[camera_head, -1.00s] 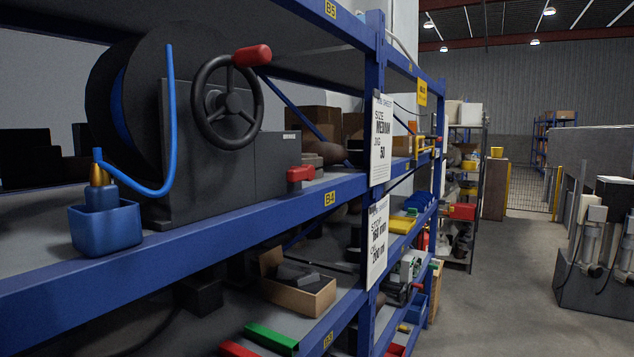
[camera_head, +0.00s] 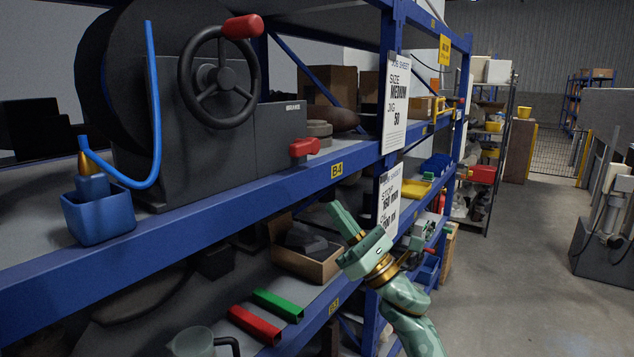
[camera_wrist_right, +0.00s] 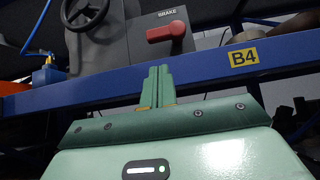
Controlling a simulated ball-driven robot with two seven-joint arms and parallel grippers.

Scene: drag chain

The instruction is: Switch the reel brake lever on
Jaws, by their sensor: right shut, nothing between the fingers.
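The reel brake lever is a red handle (camera_head: 304,148) on the right end of the dark grey reel housing (camera_head: 215,140), under a BRAKE label. In the right wrist view the red lever (camera_wrist_right: 167,31) lies roughly level, its grip toward the left. My right gripper (camera_head: 335,208) is shut and empty, in front of the shelf beam and below and to the right of the lever, apart from it. In the right wrist view the shut fingers (camera_wrist_right: 158,72) point up just below the lever. My left gripper is not in view.
The blue shelf beam (camera_head: 240,207) with a B4 tag runs between my right gripper and the reel. A handwheel (camera_head: 217,77) with a red knob sits left of the lever. A blue pot (camera_head: 98,214) stands at left. A lower shelf holds a cardboard box (camera_head: 306,258).

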